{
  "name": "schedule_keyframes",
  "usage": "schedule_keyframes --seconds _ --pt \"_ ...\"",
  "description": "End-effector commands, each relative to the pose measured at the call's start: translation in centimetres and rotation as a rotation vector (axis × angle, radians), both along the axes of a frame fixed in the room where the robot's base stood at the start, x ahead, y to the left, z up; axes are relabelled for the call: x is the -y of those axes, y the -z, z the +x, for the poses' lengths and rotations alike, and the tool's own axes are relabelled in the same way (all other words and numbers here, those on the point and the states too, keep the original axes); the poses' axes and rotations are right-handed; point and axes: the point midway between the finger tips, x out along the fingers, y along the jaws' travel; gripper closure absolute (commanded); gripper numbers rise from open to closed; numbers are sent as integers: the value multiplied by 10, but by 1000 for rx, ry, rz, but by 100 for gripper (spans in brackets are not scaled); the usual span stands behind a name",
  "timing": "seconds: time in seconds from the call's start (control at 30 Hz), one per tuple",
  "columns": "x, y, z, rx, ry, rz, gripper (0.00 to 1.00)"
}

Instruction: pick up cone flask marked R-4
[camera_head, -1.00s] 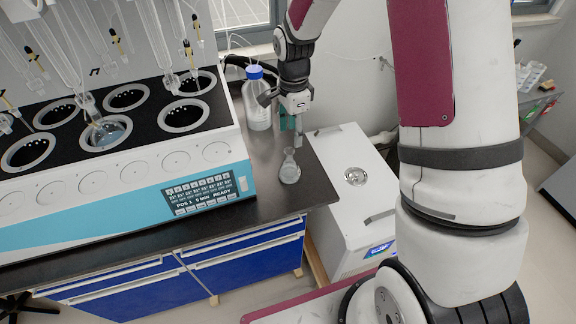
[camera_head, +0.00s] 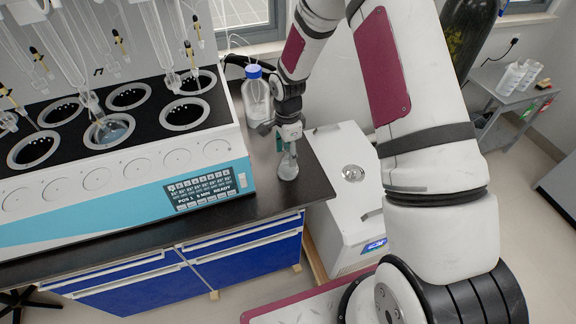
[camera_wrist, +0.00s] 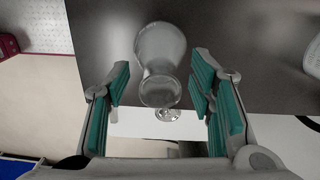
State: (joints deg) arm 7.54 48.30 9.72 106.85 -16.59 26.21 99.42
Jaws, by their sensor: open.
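A clear cone flask (camera_head: 288,166) stands upright on the dark bench top near its right end; no R-4 mark can be read. My gripper (camera_head: 288,143) is above it, pointing down, around the level of its neck. In the wrist view the flask (camera_wrist: 160,52) lies between the two teal-padded fingers of my gripper (camera_wrist: 160,108), its mouth toward the camera. The fingers are open with a gap on each side of the neck. The fingertips are partly hidden in the head view.
A blue-capped bottle (camera_head: 256,97) stands behind and left of the flask. The blue-and-white distiller (camera_head: 120,178) fills the left of the bench (camera_head: 256,205). A white box-shaped machine (camera_head: 345,225) stands to the right, beyond the bench edge.

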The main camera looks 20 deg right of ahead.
Motion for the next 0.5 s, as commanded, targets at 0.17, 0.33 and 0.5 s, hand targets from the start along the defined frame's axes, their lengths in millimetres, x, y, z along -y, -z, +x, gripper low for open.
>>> schedule_keyframes --seconds 0.17,0.33,0.5 --pt "0 0 0 0 0 0 53" --pt "0 0 0 0 0 0 92" --pt "0 0 0 1 0 0 100"
